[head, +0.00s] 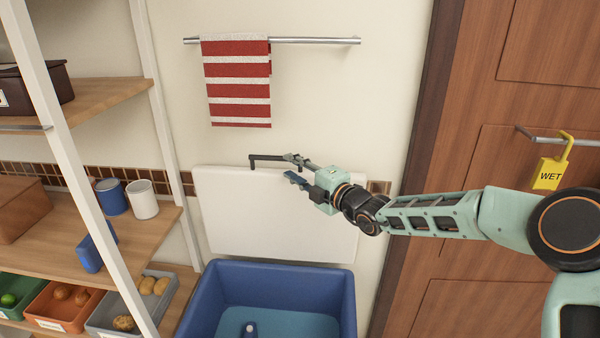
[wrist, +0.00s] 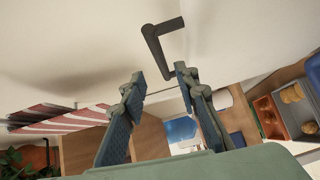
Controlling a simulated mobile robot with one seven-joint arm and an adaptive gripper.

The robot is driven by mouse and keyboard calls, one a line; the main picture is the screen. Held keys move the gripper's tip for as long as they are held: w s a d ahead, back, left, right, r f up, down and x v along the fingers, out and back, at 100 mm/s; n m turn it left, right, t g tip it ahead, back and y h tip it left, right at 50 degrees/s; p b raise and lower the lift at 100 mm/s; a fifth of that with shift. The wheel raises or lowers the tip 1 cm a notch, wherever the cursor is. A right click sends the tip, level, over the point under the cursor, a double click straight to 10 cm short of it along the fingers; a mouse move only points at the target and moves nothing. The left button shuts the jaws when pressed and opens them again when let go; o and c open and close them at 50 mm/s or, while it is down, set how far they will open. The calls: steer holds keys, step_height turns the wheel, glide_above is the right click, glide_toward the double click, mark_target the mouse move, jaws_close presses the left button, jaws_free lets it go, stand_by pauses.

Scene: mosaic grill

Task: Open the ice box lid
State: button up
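The ice box (head: 338,300) is a blue tub at the bottom centre of the head view, with its inside exposed. Its white lid (head: 235,225) stands upright behind the tub, against or close to the wall. A dark bent handle (head: 262,158) is at the lid's top edge; it also shows in the wrist view (wrist: 152,42). My gripper (head: 291,169) is in front of the lid's upper part, beside the handle. In the wrist view its two fingers (wrist: 158,78) are spread with nothing between them, and the handle lies just beyond their tips.
A wooden shelf unit (head: 130,235) at left holds a blue mug (head: 112,197), a white mug (head: 143,200) and food bins (head: 63,304). A striped towel (head: 237,85) hangs on a rail (head: 320,41).

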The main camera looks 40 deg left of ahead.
steer(key=shift+v, duration=1.5)
steer(key=shift+f, duration=0.1)
